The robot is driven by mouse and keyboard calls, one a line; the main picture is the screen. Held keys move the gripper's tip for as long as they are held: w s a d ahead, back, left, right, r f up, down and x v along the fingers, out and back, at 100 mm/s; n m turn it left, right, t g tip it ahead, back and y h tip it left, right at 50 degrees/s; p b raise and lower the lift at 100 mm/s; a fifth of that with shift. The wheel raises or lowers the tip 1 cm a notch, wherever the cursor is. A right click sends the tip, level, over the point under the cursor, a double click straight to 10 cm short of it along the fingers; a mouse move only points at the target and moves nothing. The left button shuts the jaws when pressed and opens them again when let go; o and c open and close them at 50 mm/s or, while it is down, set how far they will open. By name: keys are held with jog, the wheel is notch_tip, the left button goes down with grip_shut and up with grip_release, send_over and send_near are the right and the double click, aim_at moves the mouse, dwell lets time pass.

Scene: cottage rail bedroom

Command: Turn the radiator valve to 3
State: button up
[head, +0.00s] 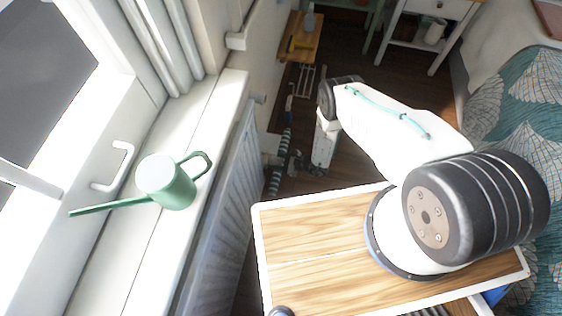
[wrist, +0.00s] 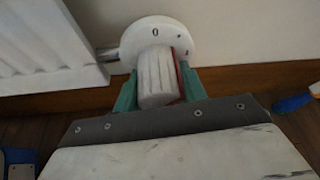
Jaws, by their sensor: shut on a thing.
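The radiator valve has a white round dial plate (wrist: 160,28) against the wall in the wrist view. A small mark, perhaps a "1", is at the right edge. The white ribbed knob (wrist: 157,75) stands out from the plate. A red strip (wrist: 179,75) runs along its right side, toward the right-hand mark. My gripper (wrist: 158,80) has its green fingers on either side of the knob and is shut on it. The 3 is not visible. In the head view the valve is too small to make out.
The white radiator (head: 222,220) is under the window sill, left of my arm; it also shows in the wrist view (wrist: 48,45). A green watering can (head: 172,182) stands on the sill. A blue object (wrist: 296,101) lies on the floor at the right of the wrist view.

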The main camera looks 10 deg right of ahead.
jog(key=shift+s+a+m+g+y, duration=0.15)
jog(key=shift+s+m+g+y, duration=0.2)
jog(key=shift+m+g, duration=0.6)
jog(key=shift+s+f+m+g+y, duration=0.15)
jog(key=shift+m+g, duration=0.25)
jog(key=shift+m, duration=0.25)
jog(key=shift+s+f+m+g+y, duration=0.1)
jog(key=shift+m+g, duration=0.25)
jog(key=shift+m, duration=0.25)
jog(key=o, duration=1)
jog(key=shift+w+r, duration=0.1)
jog(key=shift+r, duration=0.05)
jog(key=shift+w, duration=0.1)
jog(key=shift+w+d+r, duration=0.1)
jog(key=shift+d, duration=0.1)
